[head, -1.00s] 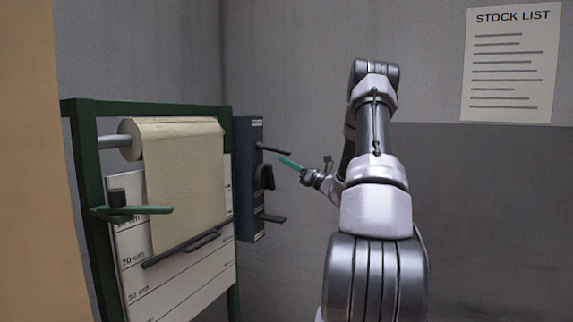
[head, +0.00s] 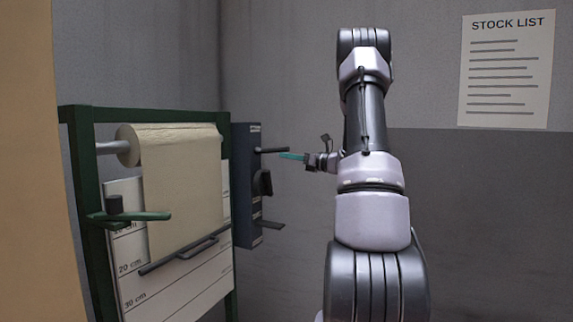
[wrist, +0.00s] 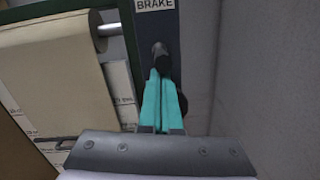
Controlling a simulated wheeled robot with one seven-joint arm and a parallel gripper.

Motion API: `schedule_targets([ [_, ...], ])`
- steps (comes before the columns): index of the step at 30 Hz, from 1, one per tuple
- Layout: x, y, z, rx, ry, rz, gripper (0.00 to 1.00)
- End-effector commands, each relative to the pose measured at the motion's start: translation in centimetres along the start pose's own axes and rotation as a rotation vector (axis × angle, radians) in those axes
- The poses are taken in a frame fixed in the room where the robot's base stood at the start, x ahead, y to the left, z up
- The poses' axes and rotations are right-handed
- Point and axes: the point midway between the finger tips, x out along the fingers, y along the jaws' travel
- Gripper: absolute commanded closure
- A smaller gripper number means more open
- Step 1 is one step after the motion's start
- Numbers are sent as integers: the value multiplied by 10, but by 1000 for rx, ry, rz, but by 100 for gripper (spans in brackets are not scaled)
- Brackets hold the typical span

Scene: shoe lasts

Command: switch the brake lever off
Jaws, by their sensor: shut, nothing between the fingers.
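The brake lever (head: 272,150) is a dark bar sticking out from the top of a dark blue panel (head: 247,190). In the wrist view a BRAKE label sits above the lever (wrist: 160,49), which points toward the camera. My gripper (head: 284,155) has teal fingers, closed together and empty. Its tips are at or just below the lever's outer end; I cannot tell whether they touch. In the wrist view the fingertips (wrist: 158,74) lie just below the lever's end and hide the panel behind them.
Below the lever the panel carries a dark knob (head: 264,183) and a second lever (head: 271,225). Free space lies right of the panel, before the grey wall.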

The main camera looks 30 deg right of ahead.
Motion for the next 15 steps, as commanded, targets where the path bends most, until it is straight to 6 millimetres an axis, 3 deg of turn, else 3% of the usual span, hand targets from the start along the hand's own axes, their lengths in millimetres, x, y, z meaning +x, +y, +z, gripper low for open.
schedule_targets([
  [6,3,7,29,-20,186,-33,100],
  [15,10,11,54,-22,373,-71,100],
])
